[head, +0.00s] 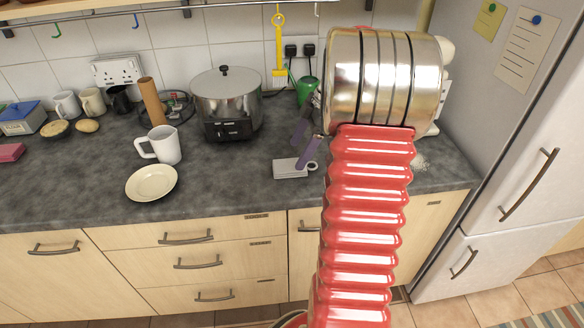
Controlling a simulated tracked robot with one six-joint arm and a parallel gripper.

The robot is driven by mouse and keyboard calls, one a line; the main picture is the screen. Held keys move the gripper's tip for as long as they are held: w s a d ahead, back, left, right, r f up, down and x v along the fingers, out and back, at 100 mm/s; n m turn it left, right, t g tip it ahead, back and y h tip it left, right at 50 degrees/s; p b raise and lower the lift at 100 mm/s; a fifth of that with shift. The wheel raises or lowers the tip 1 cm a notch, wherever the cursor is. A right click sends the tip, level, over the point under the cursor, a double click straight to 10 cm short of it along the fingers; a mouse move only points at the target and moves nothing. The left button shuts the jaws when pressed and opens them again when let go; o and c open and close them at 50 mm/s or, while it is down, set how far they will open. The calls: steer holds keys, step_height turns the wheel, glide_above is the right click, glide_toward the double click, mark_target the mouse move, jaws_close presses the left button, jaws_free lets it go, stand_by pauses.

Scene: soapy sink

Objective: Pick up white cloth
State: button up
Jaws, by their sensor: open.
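A small flat, whitish-grey rectangular thing (291,168) lies on the dark worktop right of centre. It looks like the white cloth, but it is too small to be sure. My gripper (300,155) shows as two purple fingers coming out from behind my red arm. The fingers are apart with nothing seen between them. Their tips are just above or beside the right end of the whitish thing; I cannot tell if they touch it. My arm hides the gripper's base and the worktop behind it.
A white jug (165,145) and a cream plate (152,183) stand left on the worktop (225,180). A steel pot on a dark cooker (226,100) is behind. A green cup (308,90) stands at the back. The fridge (500,130) bounds the right. The worktop's front middle is clear.

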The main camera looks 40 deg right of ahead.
mark_target(291, 165)
steer(key=shift+x, duration=2.6)
steer(key=shift+f, duration=0.1)
steer(key=shift+c, duration=0.5)
steer(key=c, duration=1)
step_height(291, 165, up, 10)
steer(key=shift+r, duration=0.15)
